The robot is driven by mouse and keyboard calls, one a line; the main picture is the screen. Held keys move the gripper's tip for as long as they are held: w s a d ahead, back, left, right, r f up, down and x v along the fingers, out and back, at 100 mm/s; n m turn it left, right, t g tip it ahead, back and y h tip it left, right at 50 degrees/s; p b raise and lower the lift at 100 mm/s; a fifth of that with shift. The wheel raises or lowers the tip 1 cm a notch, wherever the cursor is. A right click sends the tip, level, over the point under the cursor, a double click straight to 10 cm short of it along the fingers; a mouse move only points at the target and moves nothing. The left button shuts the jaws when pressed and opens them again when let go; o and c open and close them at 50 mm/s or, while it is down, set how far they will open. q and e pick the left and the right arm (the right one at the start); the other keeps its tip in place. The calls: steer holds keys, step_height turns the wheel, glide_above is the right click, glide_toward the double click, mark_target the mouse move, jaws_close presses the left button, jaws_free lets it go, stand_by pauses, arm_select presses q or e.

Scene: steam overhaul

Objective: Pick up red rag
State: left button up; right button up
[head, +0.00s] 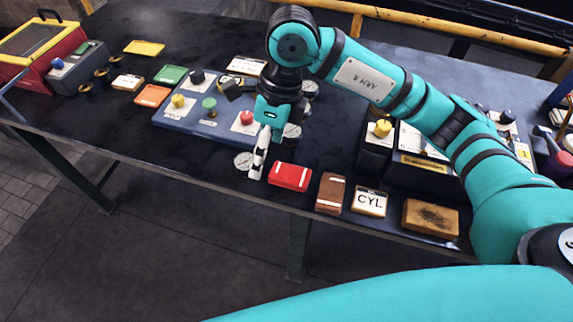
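A flat red folded piece with a pale stripe, which looks like the red rag (289,177), lies near the front edge of the dark table (130,137). My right gripper (257,172), at the end of the arm marked ARM R, points down just left of the red piece. My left gripper is out of view.
A brown folded piece (330,192), a CYL card (369,201) and a stained tan block (431,218) lie right of the red piece. A blue board with knobs (178,127) and several gauges lie behind and left of the gripper. A red case (30,52) stands far left.

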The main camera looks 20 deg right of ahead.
steer(key=w+d+h, duration=0.3)
steer(key=d, duration=0.3)
steer(key=p, duration=0.3)
glide_above(290, 173)
steer(key=shift+m+t, duration=0.3)
steer(key=shift+t, duration=0.1)
steer(key=f, duration=1)
steer(key=shift+s+a+f, duration=0.15)
steer(key=shift+s+a, duration=0.05)
steer(key=shift+s, duration=0.2)
steer(key=shift+f, duration=0.25)
steer(key=shift+w+d+f+p, duration=0.1)
steer(key=shift+f+p, duration=0.45)
steer(key=shift+f, duration=0.05)
steer(key=f, duration=0.1)
steer(key=f+p, duration=0.1)
steer(key=f, duration=0.1)
steer(key=shift+w+d+f, duration=0.1)
steer(key=shift+w+f, duration=0.1)
steer(key=shift+f, duration=0.45)
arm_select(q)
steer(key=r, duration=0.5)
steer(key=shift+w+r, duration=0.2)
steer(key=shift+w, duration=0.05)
arm_select(e)
steer(key=shift+c, duration=0.4)
steer(key=c, duration=1.2)
